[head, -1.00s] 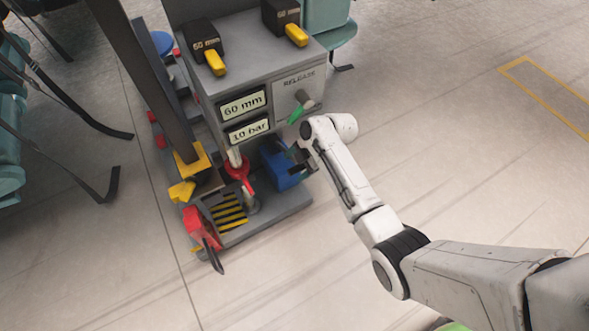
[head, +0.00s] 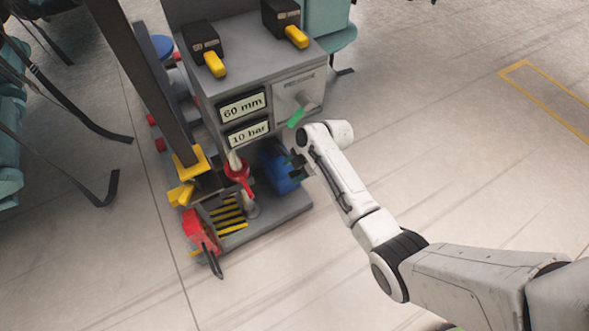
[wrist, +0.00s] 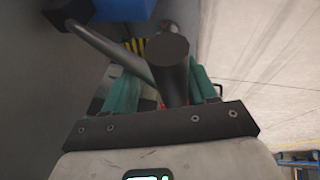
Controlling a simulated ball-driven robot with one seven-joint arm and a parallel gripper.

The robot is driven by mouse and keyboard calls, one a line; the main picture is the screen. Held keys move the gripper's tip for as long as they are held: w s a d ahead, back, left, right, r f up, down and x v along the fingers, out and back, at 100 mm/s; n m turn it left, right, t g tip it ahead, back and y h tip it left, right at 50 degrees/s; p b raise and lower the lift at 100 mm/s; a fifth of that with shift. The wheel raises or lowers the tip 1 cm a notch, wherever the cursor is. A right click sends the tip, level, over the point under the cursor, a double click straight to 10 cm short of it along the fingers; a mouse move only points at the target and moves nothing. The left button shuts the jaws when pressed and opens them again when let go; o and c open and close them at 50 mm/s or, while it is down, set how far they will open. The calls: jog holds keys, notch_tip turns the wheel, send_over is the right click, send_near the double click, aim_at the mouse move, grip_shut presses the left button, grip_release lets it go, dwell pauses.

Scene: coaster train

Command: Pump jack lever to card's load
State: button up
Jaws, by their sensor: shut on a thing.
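The jack unit is a grey cabinet (head: 205,85) in the head view, with readouts of 60 mm (head: 242,106) and 10 bar (head: 249,133). My gripper (head: 296,160) is low at the cabinet's right side, beside a blue block (head: 279,168). In the wrist view my gripper (wrist: 163,95) has its teal fingers on either side of a thick dark lever grip (wrist: 172,65), shut on it. A grey rod (wrist: 108,50) runs from the grip area to a black block at upper left. The lever is mostly hidden in the head view. I cannot make out a load card.
A green release handle (head: 296,117) is on the cabinet's right face, just above my wrist. Two black boxes with yellow tabs (head: 215,64) sit on top. A red part (head: 200,232) and yellow-striped plate (head: 228,213) are at the front. Open floor (head: 450,170) lies to the right.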

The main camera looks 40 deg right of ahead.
jog(key=shift+s+f, duration=0.1)
jog(key=c, duration=0.5)
jog(key=shift+t, duration=0.7)
jog(key=f, duration=0.1)
jog(key=s+f+b, duration=0.1)
jog(key=f, duration=0.1)
jog(key=f+b, duration=0.1)
jog(key=shift+s+a+f, duration=0.1)
jog(key=shift+s+f, duration=0.15)
jog(key=shift+f, duration=0.05)
grip_shut()
jog(key=shift+r, duration=0.1)
jog(key=o, duration=1)
grip_release()
jog(key=shift+w, duration=0.1)
jog(key=o, duration=0.4)
jog(key=shift+w+d+r, duration=0.1)
jog(key=shift+d, duration=0.15)
jog(key=p+v, duration=0.4)
jog(key=v, duration=0.6)
jog(key=shift+s+r+p, duration=0.2)
jog(key=shift+r+p, duration=0.05)
jog(key=shift+p, duration=0.05)
